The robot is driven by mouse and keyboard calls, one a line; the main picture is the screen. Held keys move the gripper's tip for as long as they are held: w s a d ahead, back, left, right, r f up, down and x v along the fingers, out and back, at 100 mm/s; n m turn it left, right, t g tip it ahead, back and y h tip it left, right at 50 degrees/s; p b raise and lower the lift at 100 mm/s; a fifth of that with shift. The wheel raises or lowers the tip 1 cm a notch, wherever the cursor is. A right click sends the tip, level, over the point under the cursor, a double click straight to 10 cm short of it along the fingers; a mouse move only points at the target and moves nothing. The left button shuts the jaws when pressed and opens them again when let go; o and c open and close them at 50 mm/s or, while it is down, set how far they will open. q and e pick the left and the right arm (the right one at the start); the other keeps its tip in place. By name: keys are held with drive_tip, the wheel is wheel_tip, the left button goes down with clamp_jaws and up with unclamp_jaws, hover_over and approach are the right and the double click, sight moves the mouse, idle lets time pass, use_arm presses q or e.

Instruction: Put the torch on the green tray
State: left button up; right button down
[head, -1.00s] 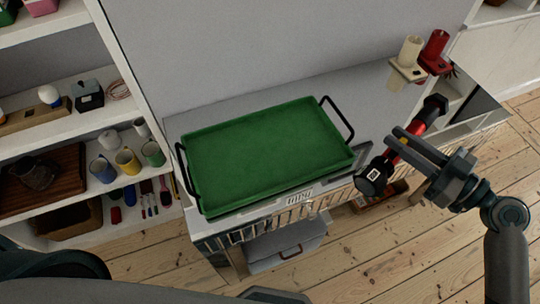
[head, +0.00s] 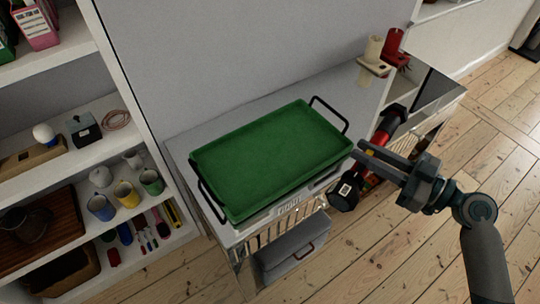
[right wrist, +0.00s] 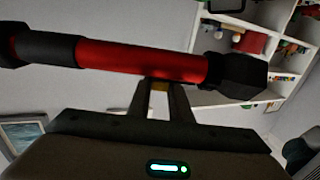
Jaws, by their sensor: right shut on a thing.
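The torch (head: 345,192) is red and black, and my right gripper (head: 372,152) is shut on its red middle. It is held in the air just right of the green tray (head: 215,199), apart from it, with its black head low and its other end up to the right. In the right wrist view the torch (right wrist: 140,60) lies across the fingers (right wrist: 160,84). The green tray is empty, has black handles at both ends and rests on a white-grey cabinet top. My left gripper is not in view.
A shelf unit at the left holds cups (head: 127,194), markers and a box. A grey box (head: 291,250) stands below the cabinet. Open floor lies at right.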

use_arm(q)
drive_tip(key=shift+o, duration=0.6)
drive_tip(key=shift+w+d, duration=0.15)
use_arm(e)
drive_tip(key=shift+d, duration=0.1)
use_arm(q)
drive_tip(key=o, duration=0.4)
use_arm(e)
drive_tip(key=shift+w, duration=0.1)
drive_tip(key=shift+w+a+f, duration=0.15)
drive_tip(key=shift+a+f, duration=0.05)
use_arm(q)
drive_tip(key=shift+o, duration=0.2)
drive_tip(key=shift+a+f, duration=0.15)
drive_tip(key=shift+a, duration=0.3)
use_arm(e)
drive_tip(key=w+a+f+m+t+h, duration=0.1)
drive_tip(key=w+a+f+t+h, duration=0.1)
drive_tip(key=w+a, duration=0.4)
drive_tip(key=w+a+f+m+t+h, duration=0.1)
drive_tip(key=w+a+f, duration=0.3)
drive_tip(key=a, duration=0.8)
drive_tip(key=shift+w+a+f+m+t+h, duration=0.15)
drive_tip(key=shift+w+a+m+t+h, duration=0.25)
drive_tip(key=shift+w+m, duration=0.5)
drive_tip(key=shift+d, duration=0.1)
